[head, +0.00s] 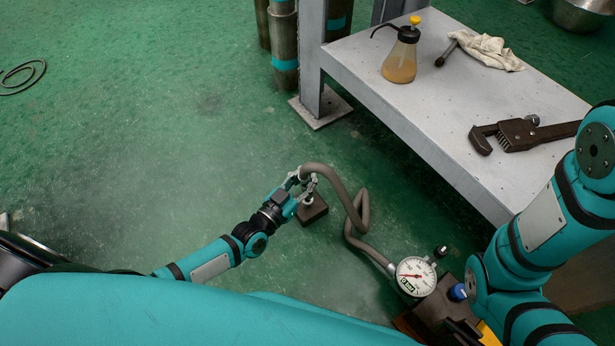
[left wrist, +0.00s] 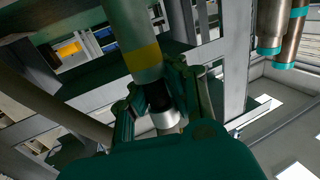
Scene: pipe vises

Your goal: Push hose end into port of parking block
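The grey-brown hose (head: 364,215) runs in a loop from my left gripper (head: 303,184) to a round white gauge (head: 415,277). My left gripper is shut on the hose end. The left wrist view shows the hose's yellow band (left wrist: 142,58) and its black and silver end (left wrist: 161,108) between the fingers of my left gripper (left wrist: 158,100). The small dark brown parking block (head: 315,211) is on the green floor, right by the fingertips. The fingers cover part of it. I cannot tell whether the hose end touches the port.
A grey metal bench (head: 440,130) at the upper right holds a bottle (head: 400,60) of amber liquid, a rag (head: 487,50) and a pipe wrench (head: 520,134). Its leg (head: 312,60) stands beyond the block. Floor left of the block is clear.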

